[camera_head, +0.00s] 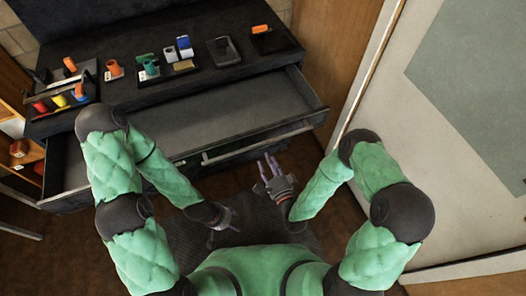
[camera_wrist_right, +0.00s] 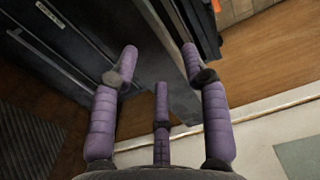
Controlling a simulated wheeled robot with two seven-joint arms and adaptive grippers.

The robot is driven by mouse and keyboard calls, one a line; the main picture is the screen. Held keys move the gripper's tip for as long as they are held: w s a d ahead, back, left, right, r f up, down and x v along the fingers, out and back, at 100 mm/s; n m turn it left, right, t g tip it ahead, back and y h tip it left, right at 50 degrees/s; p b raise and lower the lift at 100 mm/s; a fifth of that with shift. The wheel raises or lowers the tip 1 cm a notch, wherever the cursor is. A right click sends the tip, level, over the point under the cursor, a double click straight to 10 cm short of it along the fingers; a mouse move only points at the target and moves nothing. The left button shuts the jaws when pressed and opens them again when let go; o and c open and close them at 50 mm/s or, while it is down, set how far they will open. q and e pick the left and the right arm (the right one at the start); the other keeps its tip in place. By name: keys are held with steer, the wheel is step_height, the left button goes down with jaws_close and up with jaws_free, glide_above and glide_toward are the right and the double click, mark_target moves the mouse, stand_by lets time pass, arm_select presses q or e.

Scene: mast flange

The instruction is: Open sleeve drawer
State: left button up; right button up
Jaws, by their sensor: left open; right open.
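A wide dark drawer (camera_head: 215,122) stands pulled out of the black cabinet in the head view. Its grey inside looks empty; my left arm hides part of its left side. A pale strip (camera_head: 258,146) runs along the cabinet front below it. I cannot tell which drawer is the sleeve drawer. My right gripper (camera_head: 268,162), with purple fingers, is open and empty just in front of that front, apart from it as far as I can see. In the right wrist view its fingers (camera_wrist_right: 160,75) spread before dark drawer fronts. My left gripper (camera_head: 230,220) is open and empty, lower, near my body.
The cabinet top (camera_head: 130,92) holds a tray (camera_head: 65,100) of coloured items, several cups and small blocks, and a dark holder (camera_head: 222,50). A wooden shelf (camera_head: 15,140) stands at left. A pale wall panel (camera_head: 450,130) stands close at right. A dark mat (camera_head: 190,240) lies on the floor.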

steer(key=shift+v, duration=1.95)
step_height(320, 180, down, 10)
steer(key=s+d+n+g+h, duration=0.1)
steer(key=d+n+g, duration=0.1)
steer(key=n+g, duration=0.6)
steer(key=s+d+f+n+g, duration=0.1)
steer(key=s+n+g, duration=0.3)
steer(key=s+g, duration=0.4)
steer(key=s+f, duration=0.1)
steer(key=s, duration=0.3)
steer(key=shift+s+g+h, duration=0.3)
steer(key=shift+s+g, duration=0.1)
